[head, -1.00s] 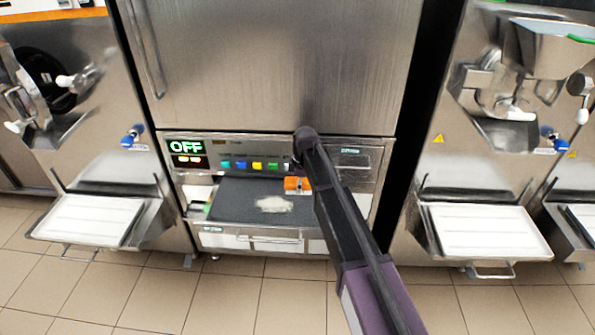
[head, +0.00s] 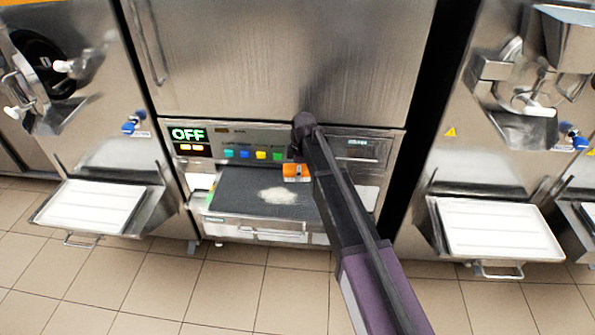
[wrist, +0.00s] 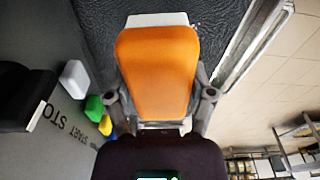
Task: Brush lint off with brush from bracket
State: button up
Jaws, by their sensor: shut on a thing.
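My gripper (wrist: 160,105) is shut on an orange brush (wrist: 157,68), with one finger on each side of it in the wrist view. A pale edge of the brush shows at its far end, over a dark grey surface. In the head view the brush (head: 296,172) is above the back part of the dark mat (head: 232,195), partly hidden by my arm. A pale patch of lint (head: 278,195) lies on the mat, in front of the brush and a little left of it. I cannot make out a separate bracket.
A panel with a lit OFF display (head: 188,134) and several coloured buttons (head: 245,154) stands just behind the mat. A metal rim (wrist: 250,45) edges the mat. White trays stand at left (head: 92,206) and right (head: 497,229). The tiled floor in front is clear.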

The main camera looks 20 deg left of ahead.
jog(key=b, duration=0.6)
send_over(297, 193)
jog(key=shift+s+d+f, duration=0.1)
jog(key=shift+f, duration=2.8)
jog(key=shift+f+b, duration=0.95)
jog(key=shift+f, duration=0.25)
jog(key=shift+s+a+r, duration=0.1)
jog(key=shift+s+a, duration=0.1)
jog(key=shift+a, duration=0.65)
jog(key=shift+s+a+r, duration=0.1)
jog(key=shift+s+a, duration=0.05)
jog(key=shift+a, duration=0.7)
jog(key=shift+s+a+f, duration=0.1)
jog(key=shift+s+a, duration=0.15)
jog(key=shift+a, duration=0.6)
jog(key=shift+s+a+f, duration=0.1)
jog(key=shift+s+a, duration=0.1)
jog(key=shift+a, duration=0.65)
